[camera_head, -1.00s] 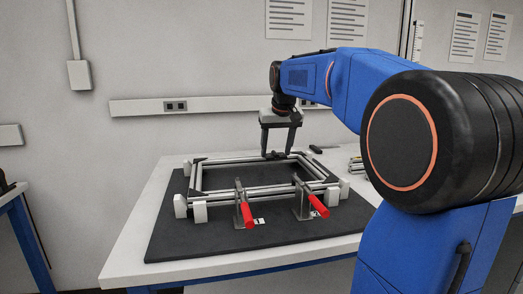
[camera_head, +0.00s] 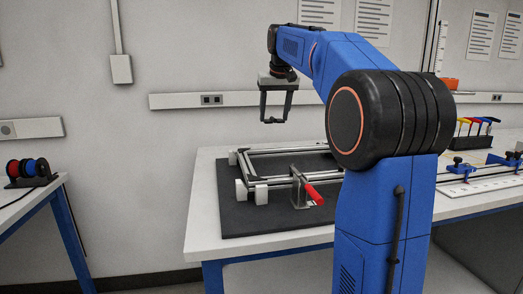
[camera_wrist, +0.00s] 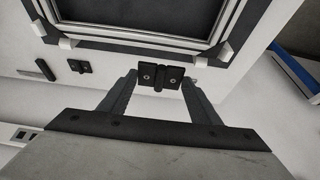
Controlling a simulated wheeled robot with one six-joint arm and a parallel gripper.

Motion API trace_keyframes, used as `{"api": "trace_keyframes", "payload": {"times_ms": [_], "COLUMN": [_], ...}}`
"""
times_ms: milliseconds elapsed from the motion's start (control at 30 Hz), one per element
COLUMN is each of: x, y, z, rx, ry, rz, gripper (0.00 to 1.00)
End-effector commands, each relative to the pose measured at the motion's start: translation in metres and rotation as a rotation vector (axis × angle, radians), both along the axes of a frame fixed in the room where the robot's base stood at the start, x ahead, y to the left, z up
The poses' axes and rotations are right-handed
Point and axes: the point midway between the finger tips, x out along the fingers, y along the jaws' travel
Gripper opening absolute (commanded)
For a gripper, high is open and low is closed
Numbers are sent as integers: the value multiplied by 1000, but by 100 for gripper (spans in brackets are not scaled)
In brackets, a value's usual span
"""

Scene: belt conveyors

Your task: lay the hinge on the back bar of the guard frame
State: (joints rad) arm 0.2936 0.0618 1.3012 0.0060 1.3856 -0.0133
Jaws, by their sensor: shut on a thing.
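The hinge (camera_wrist: 160,78) is a small black plate piece with two visible screw holes, held between the fingertips of my gripper (camera_wrist: 158,80) in the wrist view. In the head view the gripper (camera_head: 274,119) hangs high above and behind the guard frame (camera_head: 256,170), with the dark hinge across its tips. The frame is a grey rectangle on a black mat. Its back bar (camera_head: 290,151) runs along the wall side, partly hidden by my arm at the right. In the wrist view the back bar (camera_wrist: 130,39) lies beyond the hinge, apart from it.
A toggle clamp with a red handle (camera_head: 314,194) stands at the frame's front. A second black hinge-like part (camera_wrist: 79,66) and a dark bar-shaped item (camera_wrist: 45,69) lie on the white table behind the frame. Spools (camera_head: 28,171) stand on another table at left.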

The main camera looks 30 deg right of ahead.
Motion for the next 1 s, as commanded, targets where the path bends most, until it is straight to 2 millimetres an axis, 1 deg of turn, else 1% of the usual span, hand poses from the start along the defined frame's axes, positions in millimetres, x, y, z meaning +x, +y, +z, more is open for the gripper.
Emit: {"api": "trace_keyframes", "payload": {"times_ms": [67, 300, 400, 567, 833, 1000], "x": [1, 0, 1, 1, 1, 1], "y": [0, 0, 0, 0, 0, 0], "z": [-7, -44, -53, -61, -95, -97], "rx": [1, 1, 0, 0, 0, 0], "ry": [2, 2, 1, 0, 1, -1], "rz": [0, 0, 0, 0, 0, 0], "gripper": [34, 34, 34, 34, 34, 34]}}
